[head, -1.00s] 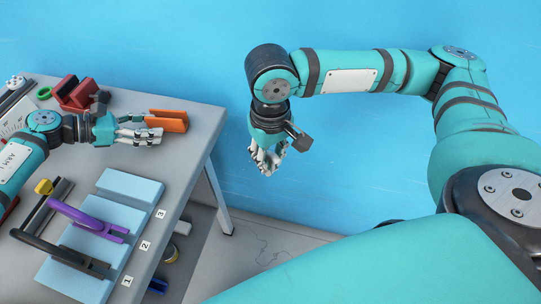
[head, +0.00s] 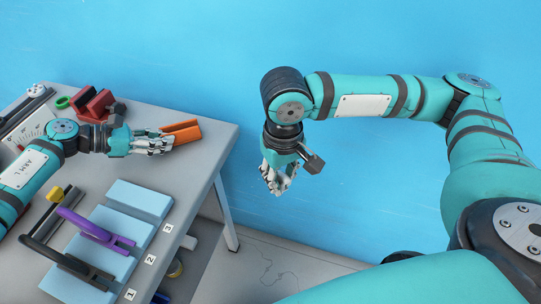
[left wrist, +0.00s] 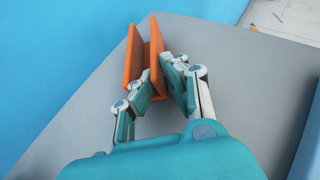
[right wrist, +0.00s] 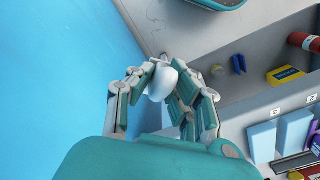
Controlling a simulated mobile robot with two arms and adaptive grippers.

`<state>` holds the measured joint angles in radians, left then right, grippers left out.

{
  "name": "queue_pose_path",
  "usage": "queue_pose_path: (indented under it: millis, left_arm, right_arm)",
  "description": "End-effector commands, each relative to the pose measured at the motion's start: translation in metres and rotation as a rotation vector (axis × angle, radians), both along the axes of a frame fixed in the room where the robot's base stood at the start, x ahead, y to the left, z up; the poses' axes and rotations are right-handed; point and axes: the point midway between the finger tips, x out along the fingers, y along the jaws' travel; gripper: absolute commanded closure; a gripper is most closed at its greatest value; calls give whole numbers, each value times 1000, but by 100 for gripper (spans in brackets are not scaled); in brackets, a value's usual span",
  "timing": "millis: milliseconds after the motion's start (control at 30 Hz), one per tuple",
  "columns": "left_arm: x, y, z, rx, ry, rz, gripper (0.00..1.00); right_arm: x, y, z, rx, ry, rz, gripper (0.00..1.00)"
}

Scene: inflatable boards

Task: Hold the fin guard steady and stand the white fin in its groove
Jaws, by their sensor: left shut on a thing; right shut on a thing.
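The orange fin guard (head: 184,131) lies near the far right corner of the grey table. It has two walls with a groove between them, seen in the left wrist view (left wrist: 134,58). My left gripper (head: 170,141) is shut on the guard at its near end. My right gripper (head: 277,184) hangs in the air right of the table, apart from the guard. In the right wrist view it is shut on the white fin (right wrist: 161,82), of which only a rounded part shows between the fingers. The fin's far side is hidden.
A red holder (head: 97,103) stands at the back. The table (head: 200,170) is clear around the guard.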

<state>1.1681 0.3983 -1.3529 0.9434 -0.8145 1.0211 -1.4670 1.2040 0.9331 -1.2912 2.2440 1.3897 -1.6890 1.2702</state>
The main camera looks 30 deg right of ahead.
Motion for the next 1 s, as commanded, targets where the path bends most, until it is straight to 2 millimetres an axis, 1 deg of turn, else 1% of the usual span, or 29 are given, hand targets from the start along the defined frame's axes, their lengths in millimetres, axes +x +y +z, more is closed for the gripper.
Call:
queue_pose_path:
  millis: [200,233,433,667,767,867,1000]
  left_arm:
    - [-1,1,-2,3,3,-1,100]
    - [-1,1,-2,3,4,0,91]
    - [-1,1,-2,2,2,0,65]
    - [0,1,-1,2,1,0,65]
    - [0,4,1,2,1,2,65]
    - [1,14,6,2,0,4,65]
    - [1,39,19,2,0,4,65]
  right_arm:
    - [0,0,0,0,0,0,100]
    - [0,0,0,0,0,0,100]
    - [0,0,0,0,0,0,100]
    - [0,0,0,0,0,0,100]
    - [0,0,0,0,0,0,100]
    - [0,0,0,0,0,0,100]
    - [0,0,0,0,0,0,100]
